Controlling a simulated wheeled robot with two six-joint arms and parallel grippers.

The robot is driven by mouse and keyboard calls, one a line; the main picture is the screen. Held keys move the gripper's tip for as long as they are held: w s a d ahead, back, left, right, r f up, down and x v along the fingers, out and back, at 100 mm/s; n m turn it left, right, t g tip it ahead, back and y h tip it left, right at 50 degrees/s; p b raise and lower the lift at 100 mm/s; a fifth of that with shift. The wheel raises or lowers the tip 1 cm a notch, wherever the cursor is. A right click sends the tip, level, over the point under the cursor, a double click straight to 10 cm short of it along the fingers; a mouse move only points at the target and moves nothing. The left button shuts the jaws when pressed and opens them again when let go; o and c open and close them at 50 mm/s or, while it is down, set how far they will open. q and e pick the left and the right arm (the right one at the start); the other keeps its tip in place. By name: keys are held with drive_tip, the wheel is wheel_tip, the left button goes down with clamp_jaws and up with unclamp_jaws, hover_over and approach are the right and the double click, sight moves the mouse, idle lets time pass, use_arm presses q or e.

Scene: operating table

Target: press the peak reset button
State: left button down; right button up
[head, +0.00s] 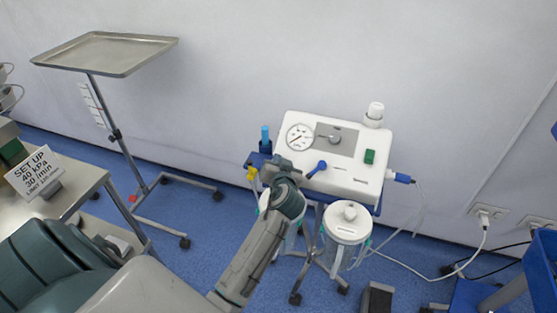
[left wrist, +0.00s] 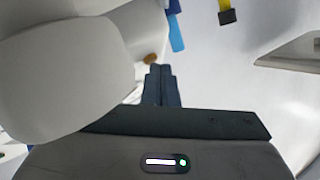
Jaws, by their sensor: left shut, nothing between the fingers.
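I cannot tell which part is the peak reset button. My left gripper (head: 272,166) is at the unit's left edge, below the gauge. In the left wrist view its fingers (left wrist: 160,72) are shut with nothing between them. A small amber-brown piece (left wrist: 150,59) shows just beyond the fingertips; I cannot tell whether they touch. My right gripper is not in view.
A blue tube-like piece (head: 265,133) and a yellow piece (head: 251,172) sit close to the left gripper. A lidded clear jar (head: 347,222) hangs in front. A tray stand (head: 106,52) is at the left. A white cable (head: 440,277) crosses the blue floor.

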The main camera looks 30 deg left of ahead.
use_arm(q)
drive_tip(key=shift+f, duration=0.2)
idle(0.3)
drive_tip(key=shift+s+r+p, duration=0.15)
drive_tip(key=shift+r+p, duration=0.2)
drive_tip(key=shift+s+r, duration=0.25)
drive_tip(key=shift+r, duration=0.05)
drive_tip(key=s+r+p, duration=0.3)
drive_tip(key=r+p, duration=0.1)
drive_tip(key=shift+d, duration=0.4)
drive_tip(key=shift+w, duration=0.1)
